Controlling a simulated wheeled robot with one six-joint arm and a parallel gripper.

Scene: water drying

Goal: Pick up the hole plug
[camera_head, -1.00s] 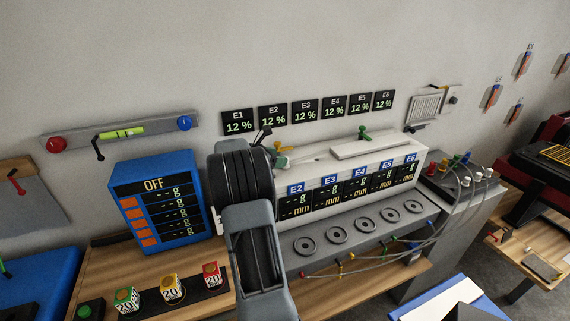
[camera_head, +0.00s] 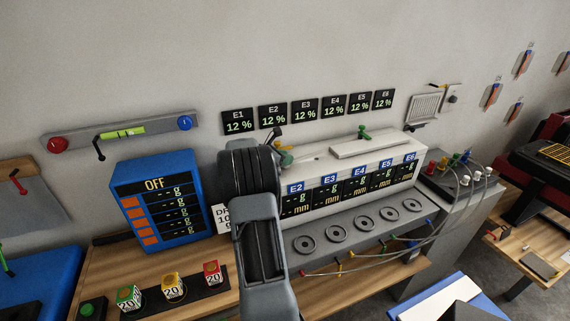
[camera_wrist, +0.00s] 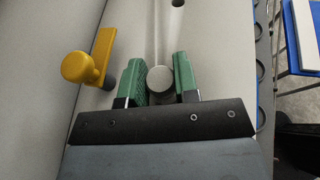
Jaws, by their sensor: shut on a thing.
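The hole plug (camera_wrist: 160,82) appears in the wrist view as a light grey, round-topped piece between the two green finger pads. My gripper (camera_wrist: 160,88) is shut on it, with a pad on each side, above a pale surface. The plug cannot be made out there. The plug's lower end is hidden in the wrist view.
A yellow handle with a round knob (camera_wrist: 88,68) stands close left of my gripper; it also shows in the head view (camera_head: 284,158). A green handle (camera_head: 364,133) is on the lid further right. A blue display box (camera_head: 155,200) stands left of my arm.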

